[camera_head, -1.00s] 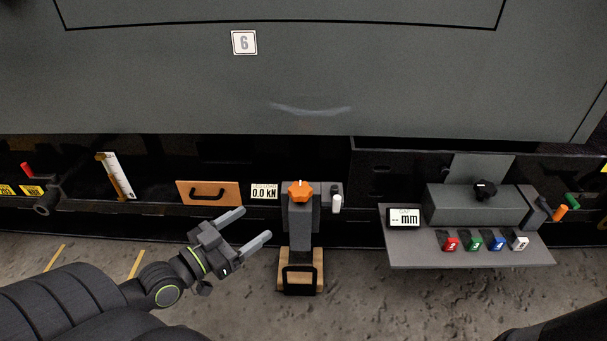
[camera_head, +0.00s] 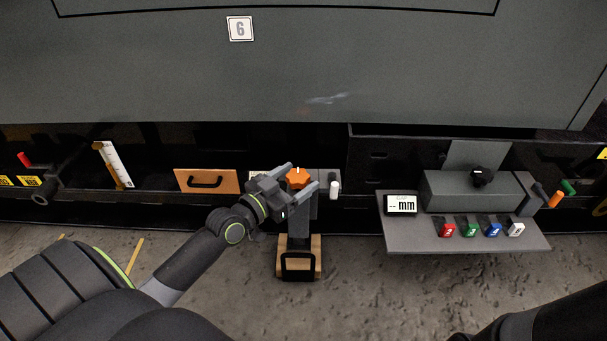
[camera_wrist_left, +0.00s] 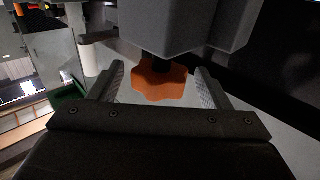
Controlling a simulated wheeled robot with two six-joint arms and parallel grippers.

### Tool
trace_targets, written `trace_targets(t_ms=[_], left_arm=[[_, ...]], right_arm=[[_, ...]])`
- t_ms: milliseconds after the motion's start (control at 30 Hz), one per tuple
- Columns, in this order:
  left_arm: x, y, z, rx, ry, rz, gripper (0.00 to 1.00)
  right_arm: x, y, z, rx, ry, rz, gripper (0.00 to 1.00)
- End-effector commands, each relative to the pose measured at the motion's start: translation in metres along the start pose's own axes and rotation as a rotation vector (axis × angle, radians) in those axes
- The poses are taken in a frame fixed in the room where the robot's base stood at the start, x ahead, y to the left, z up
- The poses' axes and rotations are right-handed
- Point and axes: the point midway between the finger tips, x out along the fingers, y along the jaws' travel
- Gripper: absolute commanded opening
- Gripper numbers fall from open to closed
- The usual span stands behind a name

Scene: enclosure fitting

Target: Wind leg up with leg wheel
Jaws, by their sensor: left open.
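The leg wheel is an orange lobed knob (camera_head: 298,178) on top of the grey leg (camera_head: 297,228). The leg stands over a wooden block (camera_head: 298,268) with a black handle. My left gripper (camera_head: 301,177) is open, with one finger on each side of the knob. In the left wrist view the orange knob (camera_wrist_left: 160,82) sits between the two open fingers (camera_wrist_left: 160,84), with a gap visible on both sides. The load display beside the leg is mostly hidden behind my gripper. My right gripper is not in view.
A grey shelf (camera_head: 470,240) at the right carries a gap display (camera_head: 401,204) and several coloured blocks. A wooden panel with a handle (camera_head: 207,182) is left of the leg. A white cylinder (camera_head: 334,189) stands close to the right of the knob. A large grey enclosure (camera_head: 300,75) overhangs.

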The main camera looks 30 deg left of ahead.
Motion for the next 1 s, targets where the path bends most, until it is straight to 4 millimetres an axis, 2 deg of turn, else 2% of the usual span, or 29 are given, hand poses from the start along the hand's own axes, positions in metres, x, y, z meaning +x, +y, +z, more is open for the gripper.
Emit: trace_targets(t_ms=[200, 567, 667, 900, 1000], left_arm=[[0.022, 0.000, 0.000, 0.000, 0.001, 0.000, 0.71], [0.027, 0.000, 0.000, 0.000, -0.001, 0.000, 0.71], [0.027, 0.000, 0.000, 0.000, -0.001, 0.000, 0.61], [0.027, 0.000, 0.000, 0.000, 0.000, 0.000, 0.29], [0.027, 0.000, 0.000, 0.000, 0.000, 0.000, 0.27]], right_arm=[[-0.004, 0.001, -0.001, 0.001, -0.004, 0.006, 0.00], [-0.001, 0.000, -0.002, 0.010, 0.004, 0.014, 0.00], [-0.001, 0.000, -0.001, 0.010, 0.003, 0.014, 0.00], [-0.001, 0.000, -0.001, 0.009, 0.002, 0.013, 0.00], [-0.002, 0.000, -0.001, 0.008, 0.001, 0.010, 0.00]])
